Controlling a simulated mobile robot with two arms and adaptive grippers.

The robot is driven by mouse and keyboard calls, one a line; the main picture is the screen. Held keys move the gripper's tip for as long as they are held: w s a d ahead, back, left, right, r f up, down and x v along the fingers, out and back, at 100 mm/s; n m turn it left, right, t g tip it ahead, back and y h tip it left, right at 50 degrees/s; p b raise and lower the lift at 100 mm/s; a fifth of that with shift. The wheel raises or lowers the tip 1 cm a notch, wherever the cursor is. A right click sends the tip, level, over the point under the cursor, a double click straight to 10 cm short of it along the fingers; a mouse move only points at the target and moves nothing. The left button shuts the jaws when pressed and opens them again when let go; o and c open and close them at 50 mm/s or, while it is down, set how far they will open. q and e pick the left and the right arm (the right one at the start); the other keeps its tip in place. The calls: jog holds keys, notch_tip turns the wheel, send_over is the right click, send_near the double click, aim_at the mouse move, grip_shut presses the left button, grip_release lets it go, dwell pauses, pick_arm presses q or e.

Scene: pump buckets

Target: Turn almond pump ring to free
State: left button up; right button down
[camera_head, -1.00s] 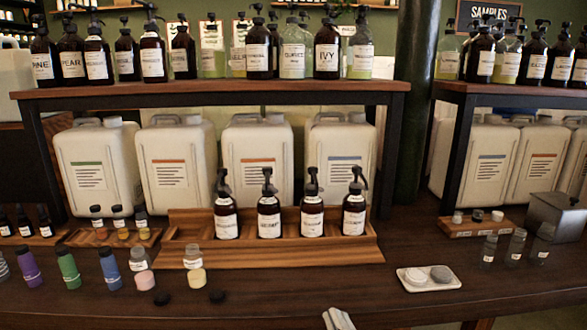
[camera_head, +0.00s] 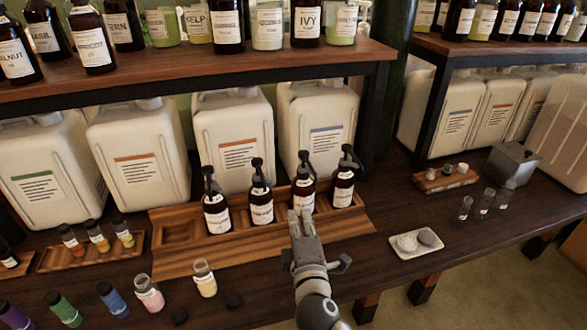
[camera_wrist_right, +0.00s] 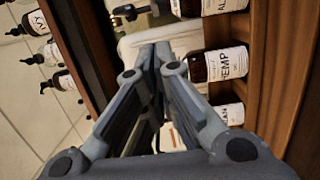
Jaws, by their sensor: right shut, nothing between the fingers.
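Four dark pump bottles with black pumps stand in a row in a wooden rack (camera_head: 235,262); their labels are too small to read in the head view. In the right wrist view, a bottle whose label begins "AL" (camera_wrist_right: 218,5) is at the top edge, cut off by the frame, beside a HEMP bottle (camera_wrist_right: 228,64). Its pump ring cannot be made out clearly. My right gripper (camera_head: 301,215) is shut and empty in front of the two right-hand bottles, apparently touching none. In the wrist view its fingertips (camera_wrist_right: 154,48) meet. My left gripper is out of view.
Large white canisters (camera_head: 233,135) stand behind the rack under a wooden shelf (camera_head: 200,72) of bottles. Small jars (camera_head: 204,280) stand at the front left. A white tray (camera_head: 402,252) lies right of my gripper, with bare tabletop around it.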

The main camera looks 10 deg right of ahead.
jog(key=shift+d, duration=0.1)
jog(key=shift+s, duration=0.1)
jog(key=w+d, duration=0.1)
jog(key=w, duration=0.3)
jog(key=w+d+p, duration=0.1)
jog(key=w, duration=0.3)
jog(key=w+d, duration=0.2)
jog(key=w, duration=0.2)
jog(key=shift+r+p, duration=0.1)
jog(key=shift+p, duration=0.25)
jog(key=shift+w+d, duration=0.2)
jog(key=shift+d, duration=0.05)
jog(key=shift+d, duration=0.2)
